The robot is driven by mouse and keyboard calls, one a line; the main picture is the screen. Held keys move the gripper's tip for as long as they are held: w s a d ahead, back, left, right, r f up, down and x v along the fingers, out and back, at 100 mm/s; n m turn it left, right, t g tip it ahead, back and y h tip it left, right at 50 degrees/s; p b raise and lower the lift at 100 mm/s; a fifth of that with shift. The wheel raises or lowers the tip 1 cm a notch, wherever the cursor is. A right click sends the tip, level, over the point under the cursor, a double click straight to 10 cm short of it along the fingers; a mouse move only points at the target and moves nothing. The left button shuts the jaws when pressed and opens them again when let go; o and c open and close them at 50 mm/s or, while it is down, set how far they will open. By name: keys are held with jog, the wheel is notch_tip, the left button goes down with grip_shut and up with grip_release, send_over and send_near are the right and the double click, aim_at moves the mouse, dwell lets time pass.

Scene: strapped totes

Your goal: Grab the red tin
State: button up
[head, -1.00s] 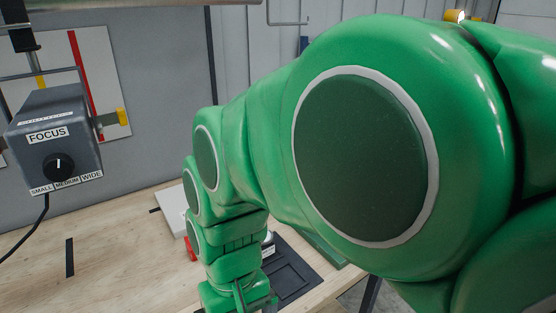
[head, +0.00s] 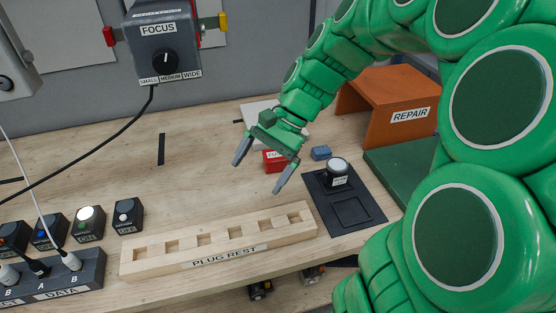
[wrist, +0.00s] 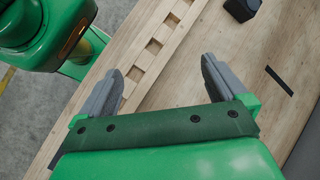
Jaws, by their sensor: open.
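The red tin (head: 274,161) stands on the wooden workbench in the head view, a small red box with white lettering, partly hidden behind my gripper. My gripper (head: 262,170) is open and empty, its two grey fingers spread and pointing down toward the front of the bench. The tin appears just behind the fingers in the head view; I cannot tell the exact gap. In the wrist view my gripper (wrist: 165,80) shows spread fingers with bare bench and part of the plug rest beyond them. The tin does not show there.
The wooden plug rest (head: 170,265) lies in front. An orange repair box (head: 380,100) stands behind. Bare bench lies left of the gripper.

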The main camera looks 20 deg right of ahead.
jog(key=w+d+f+m+t+y, duration=0.25)
jog(key=w+d+m, duration=0.35)
jog(key=w+d, duration=0.3)
jog(key=w+d+f+m+t+y, duration=0.2)
jog(key=w+d+f+m+y, duration=0.15)
jog(key=w+d+m, duration=0.5)
jog(key=n, duration=0.3)
send_near(278, 160)
jog(key=w, duration=0.1)
jog(key=w+a+f, duration=0.1)
jog(key=w, duration=0.1)
jog(key=shift+a+f, duration=0.25)
jog(key=shift+a, duration=0.05)
jog(key=shift+x, duration=2.55)
jog(key=c, duration=1.3)
jog(key=shift+d, duration=0.1)
